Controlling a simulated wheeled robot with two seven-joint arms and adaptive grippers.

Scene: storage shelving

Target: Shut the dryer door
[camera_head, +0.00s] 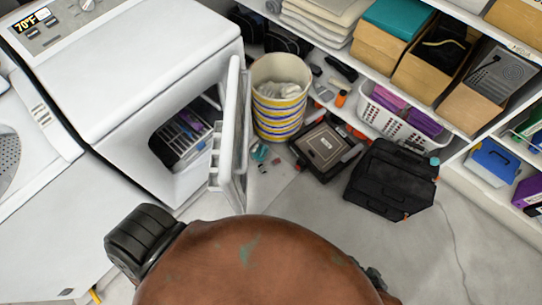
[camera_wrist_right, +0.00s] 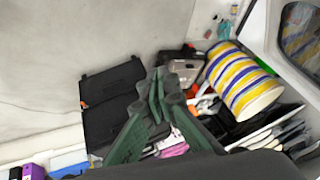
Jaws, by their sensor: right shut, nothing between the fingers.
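The white dryer (camera_head: 130,65) stands at the left in the head view, with a dark opening (camera_head: 185,135) in its front. Its white door (camera_head: 235,130) stands open, swung out from the front and seen nearly edge-on. What appears to be the door (camera_wrist_right: 258,28), with a dark window, shows at the upper right of the right wrist view. My right gripper (camera_wrist_right: 160,76) has green fingers, shut and empty, apart from the door. It is hidden in the head view. My left gripper is in neither view.
A striped basket (camera_head: 279,95) stands just behind the door, also in the right wrist view (camera_wrist_right: 243,82). A black case (camera_head: 392,180) and a dark box (camera_head: 327,147) are on the floor to the right. Shelves (camera_head: 465,132) line the back right. Floor (camera_head: 310,215) before them is clear.

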